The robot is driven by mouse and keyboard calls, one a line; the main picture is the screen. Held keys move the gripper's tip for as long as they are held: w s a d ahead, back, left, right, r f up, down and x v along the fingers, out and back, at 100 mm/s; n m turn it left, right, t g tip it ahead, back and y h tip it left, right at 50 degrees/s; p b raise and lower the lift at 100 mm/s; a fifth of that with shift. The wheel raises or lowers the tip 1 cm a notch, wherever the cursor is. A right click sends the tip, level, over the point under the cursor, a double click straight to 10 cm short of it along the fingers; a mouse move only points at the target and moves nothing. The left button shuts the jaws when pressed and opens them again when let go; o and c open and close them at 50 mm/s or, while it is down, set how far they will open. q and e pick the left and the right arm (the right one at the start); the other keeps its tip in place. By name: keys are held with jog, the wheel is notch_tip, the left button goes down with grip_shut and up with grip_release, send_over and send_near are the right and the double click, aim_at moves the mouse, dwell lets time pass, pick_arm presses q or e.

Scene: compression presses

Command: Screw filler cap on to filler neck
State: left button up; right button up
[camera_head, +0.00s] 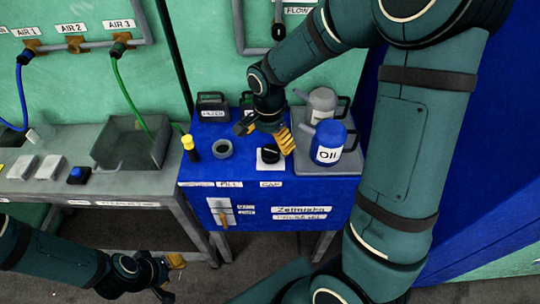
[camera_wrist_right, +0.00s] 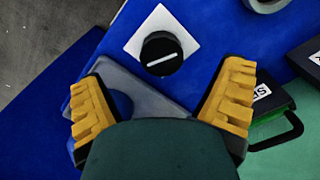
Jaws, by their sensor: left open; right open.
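The black filler cap (camera_head: 269,154) has a white line across its top and sits on a white square above the CAP label. In the right wrist view the cap (camera_wrist_right: 161,53) lies beyond the fingertips, roughly midway between them. The filler neck (camera_head: 222,149) is a grey ring above the FILL label, left of the cap, with nothing on it. Part of the neck (camera_wrist_right: 264,4) shows at the top of the right wrist view. My right gripper (camera_head: 264,137) is open and empty, just behind and above the cap. My left gripper (camera_head: 168,277) is open and empty, low at the lower left.
A blue oil can (camera_head: 327,143) and a grey can (camera_head: 322,102) stand close to the right of the cap. A yellow-topped post (camera_head: 190,146) stands left of the neck. Dark boxes (camera_head: 212,106) stand behind. A grey bench (camera_head: 90,190) with a tray (camera_head: 132,145) is at left.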

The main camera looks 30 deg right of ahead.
aim_at(270, 151)
jog(key=f, duration=0.2)
jog(key=f+b, duration=0.1)
jog(key=f, duration=0.3)
jog(key=shift+w+d+f, duration=0.1)
jog(key=shift+d+f, duration=0.15)
jog(key=shift+d, duration=0.05)
